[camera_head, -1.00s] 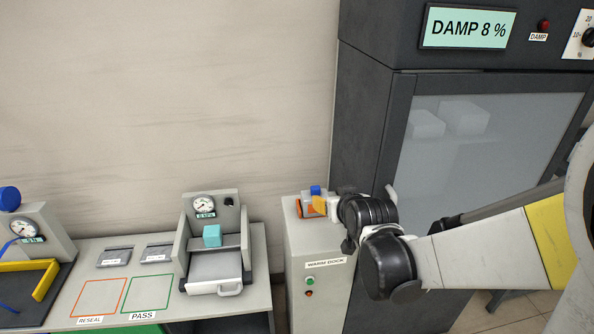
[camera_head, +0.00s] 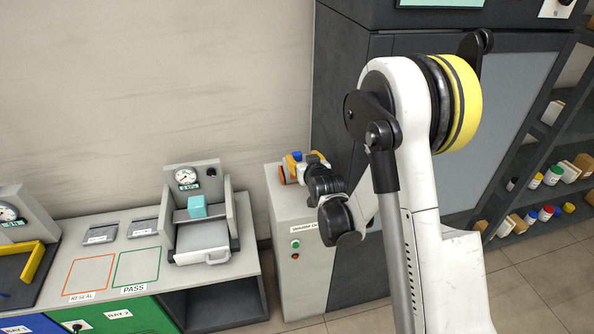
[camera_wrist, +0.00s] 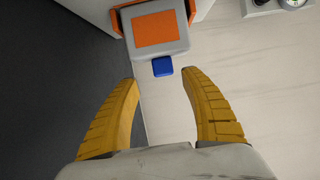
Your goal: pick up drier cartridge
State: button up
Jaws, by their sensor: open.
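The likely drier cartridge (camera_wrist: 158,52) is a grey block with an orange panel and a blue knob (camera_wrist: 162,66), seated between orange-edged sides at the top of the wrist view. In the head view its blue knob (camera_head: 297,155) shows on top of the grey warm dock cabinet (camera_head: 298,218), and much of the rest is hidden by my gripper. My gripper (camera_wrist: 158,78) has two yellow fingers, spread apart and empty. Their tips lie on either side of the blue knob, just short of it in the wrist view. I cannot tell whether they touch anything.
A grey bench (camera_head: 215,267) stands left of the dock, with a gauge fixture (camera_head: 200,225) holding a teal block (camera_head: 197,206). A dark cabinet (camera_head: 345,100) stands close behind and right of the dock. Shelves with small jars (camera_head: 550,175) are at far right.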

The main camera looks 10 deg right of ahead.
aim_at(298, 156)
jog(key=x, duration=0.1)
jog(key=b+x, duration=0.1)
jog(key=x, duration=0.2)
jog(key=shift+a+f+b, duration=0.1)
jog(key=shift+a+b, duration=0.2)
jog(key=shift+w, duration=0.25)
grip_shut()
